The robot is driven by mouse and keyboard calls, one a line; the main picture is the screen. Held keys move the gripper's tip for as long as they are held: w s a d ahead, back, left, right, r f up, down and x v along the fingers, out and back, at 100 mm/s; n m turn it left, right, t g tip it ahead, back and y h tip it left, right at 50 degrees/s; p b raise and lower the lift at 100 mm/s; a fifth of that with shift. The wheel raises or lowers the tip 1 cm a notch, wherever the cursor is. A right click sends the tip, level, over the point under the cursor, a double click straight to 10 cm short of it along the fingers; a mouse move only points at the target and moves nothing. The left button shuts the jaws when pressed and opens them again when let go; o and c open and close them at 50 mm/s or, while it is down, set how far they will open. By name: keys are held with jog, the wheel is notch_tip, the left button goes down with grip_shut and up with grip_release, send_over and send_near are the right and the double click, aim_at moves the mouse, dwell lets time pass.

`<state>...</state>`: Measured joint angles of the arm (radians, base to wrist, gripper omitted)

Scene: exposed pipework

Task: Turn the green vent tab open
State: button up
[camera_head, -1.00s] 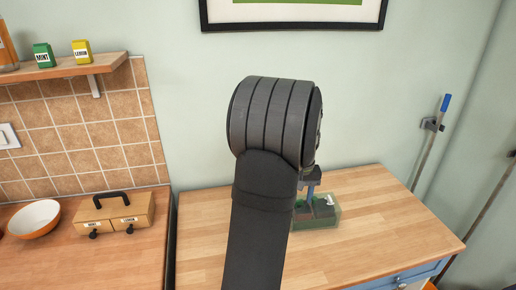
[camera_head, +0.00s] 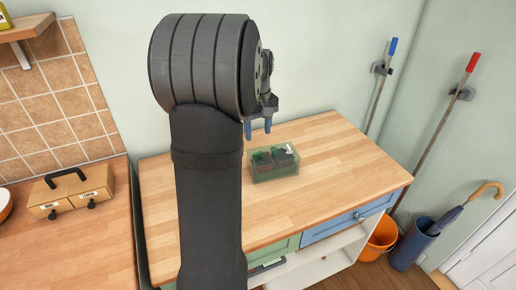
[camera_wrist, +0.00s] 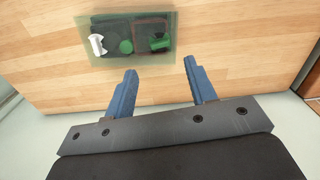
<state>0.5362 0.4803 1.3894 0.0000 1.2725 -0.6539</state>
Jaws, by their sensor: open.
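A translucent green box (camera_head: 275,175) sits on the wooden counter, with dark blocks inside. In the wrist view, the box (camera_wrist: 130,62) holds a white piece (camera_wrist: 97,45), a round green piece (camera_wrist: 125,46) and another green piece (camera_wrist: 158,43) by a dark red-brown outline. I cannot tell which green piece is the vent tab, or its position. My gripper (camera_head: 258,129) is raised above the counter, apart from the box. In the wrist view, its two blue fingers (camera_wrist: 160,66) are spread and empty, with the box beyond their tips.
The wooden counter (camera_head: 330,165) is otherwise clear. A wooden caddy with a black handle (camera_head: 70,195) stands on the left worktop. An orange bucket (camera_head: 380,238) and a blue umbrella stand (camera_head: 408,246) are on the floor at right. Two poles lean at the right wall.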

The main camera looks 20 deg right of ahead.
aim_at(258, 153)
notch_tip(258, 153, down, 8)
jog(key=shift+r, duration=0.1)
jog(key=c, duration=1)
jog(key=shift+m, duration=1.5)
jog(key=o, duration=1)
